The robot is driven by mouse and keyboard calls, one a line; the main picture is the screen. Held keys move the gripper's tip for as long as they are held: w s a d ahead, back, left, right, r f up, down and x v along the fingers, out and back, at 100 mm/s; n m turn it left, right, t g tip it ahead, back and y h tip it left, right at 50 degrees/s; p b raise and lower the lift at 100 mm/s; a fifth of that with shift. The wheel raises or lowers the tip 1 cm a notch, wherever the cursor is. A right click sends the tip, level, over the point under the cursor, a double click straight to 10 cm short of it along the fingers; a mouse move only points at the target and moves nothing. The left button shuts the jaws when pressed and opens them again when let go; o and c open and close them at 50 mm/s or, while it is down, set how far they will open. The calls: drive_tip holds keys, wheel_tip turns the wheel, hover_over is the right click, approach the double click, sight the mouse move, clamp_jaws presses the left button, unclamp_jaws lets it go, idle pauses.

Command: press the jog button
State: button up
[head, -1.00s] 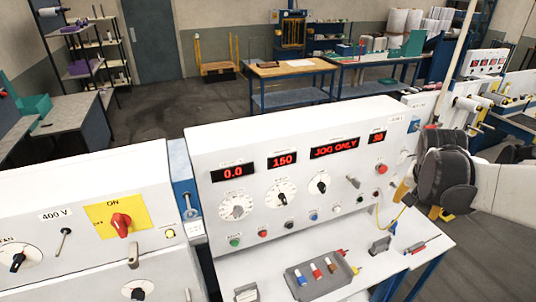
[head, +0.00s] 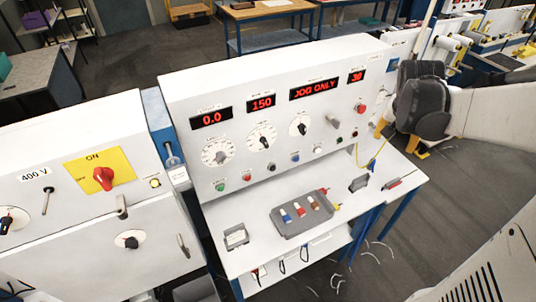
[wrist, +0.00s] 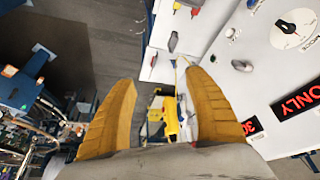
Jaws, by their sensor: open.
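The white control panel (head: 280,120) carries a row of small buttons along its lower front. They include a green button (head: 220,187), a red button (head: 246,177), a blue button (head: 295,157) and a white button (head: 317,148). Their labels are too small to read, so I cannot tell which is the jog button. A display (head: 315,88) reads JOG ONLY. My gripper (head: 401,142) is at the panel's right end, apart from the buttons. In the wrist view my gripper (wrist: 160,82) is open and empty, with the panel face on the right.
A grey tray (head: 290,228) with coloured pieces lies on the white shelf below the panel. A toggle lever (head: 333,121) and a red knob (head: 360,108) stick out of the panel. A yellow object (wrist: 171,118) shows beyond my fingers. A cabinet (head: 90,200) stands at left.

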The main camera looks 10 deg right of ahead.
clamp_jaws()
idle(1.1)
